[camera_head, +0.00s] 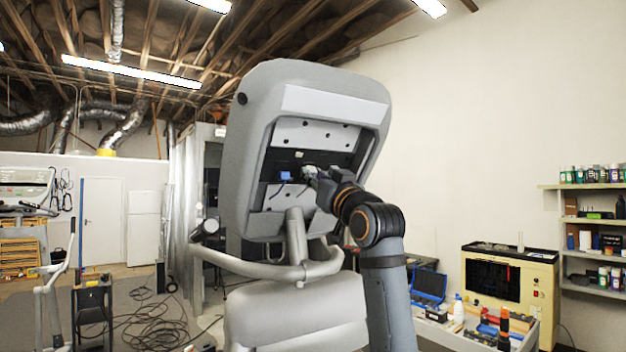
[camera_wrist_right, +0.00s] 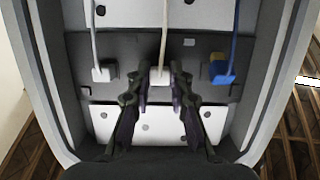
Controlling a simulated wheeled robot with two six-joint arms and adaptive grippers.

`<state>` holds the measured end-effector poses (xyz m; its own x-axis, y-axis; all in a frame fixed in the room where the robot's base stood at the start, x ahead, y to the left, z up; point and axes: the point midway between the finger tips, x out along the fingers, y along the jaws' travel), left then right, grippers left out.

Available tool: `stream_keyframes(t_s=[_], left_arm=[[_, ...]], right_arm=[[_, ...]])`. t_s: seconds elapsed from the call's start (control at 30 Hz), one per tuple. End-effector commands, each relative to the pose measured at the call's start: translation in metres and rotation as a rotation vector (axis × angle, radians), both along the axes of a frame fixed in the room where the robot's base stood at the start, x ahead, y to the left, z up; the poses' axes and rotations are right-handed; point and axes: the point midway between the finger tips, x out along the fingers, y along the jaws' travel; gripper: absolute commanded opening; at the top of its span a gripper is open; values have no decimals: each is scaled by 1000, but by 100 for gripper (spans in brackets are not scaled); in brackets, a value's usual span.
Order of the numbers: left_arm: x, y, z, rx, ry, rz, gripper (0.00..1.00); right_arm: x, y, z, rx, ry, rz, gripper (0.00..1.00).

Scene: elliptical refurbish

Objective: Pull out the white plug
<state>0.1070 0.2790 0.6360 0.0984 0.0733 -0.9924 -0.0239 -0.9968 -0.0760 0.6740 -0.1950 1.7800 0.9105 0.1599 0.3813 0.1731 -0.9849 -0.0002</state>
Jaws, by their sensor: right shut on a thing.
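The open back of the grey console (camera_head: 262,110) shows a dark recess with plugs in it. In the right wrist view, a white plug (camera_wrist_right: 160,76) with a white cable sits in the middle of the dark panel (camera_wrist_right: 195,50). My right gripper (camera_wrist_right: 161,73) has its fingertips on both sides of this plug and is shut on it. In the head view my right gripper (camera_head: 314,175) reaches into the recess, and its fingers partly hide the plug. The plug still appears to be at the panel. My left gripper is not in view.
Another white plug (camera_wrist_right: 101,73) is left of the held one in the wrist view. A blue plug (camera_wrist_right: 224,73) with a yellow part is to the right. The console's raised rim surrounds the recess. A grey handlebar (camera_head: 265,268) is below the console.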

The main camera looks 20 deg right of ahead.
Motion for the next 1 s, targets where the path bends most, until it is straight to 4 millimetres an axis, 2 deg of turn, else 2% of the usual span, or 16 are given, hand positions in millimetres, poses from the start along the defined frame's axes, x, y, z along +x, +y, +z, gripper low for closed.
stream_keyframes(t_s=[0.03, 0.07, 0.3, 0.33, 0.5, 0.83, 1.0], left_arm=[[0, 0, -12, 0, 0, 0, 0], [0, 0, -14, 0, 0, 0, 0], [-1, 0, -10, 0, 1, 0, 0], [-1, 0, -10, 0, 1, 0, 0], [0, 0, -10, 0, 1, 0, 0], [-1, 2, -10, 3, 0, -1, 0], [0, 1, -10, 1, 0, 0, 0]], right_arm=[[-4, -1, -9, 0, -3, 0, 0], [-6, -1, -10, 0, -3, 0, 0], [-6, -1, -7, -1, 3, 0, 0], [-6, -1, -7, -1, 3, 0, 21], [-6, -1, -7, 0, 2, 0, 43], [-9, -2, -8, -1, 0, 0, 43], [-36, -7, -19, -1, -1, -3, 43]])
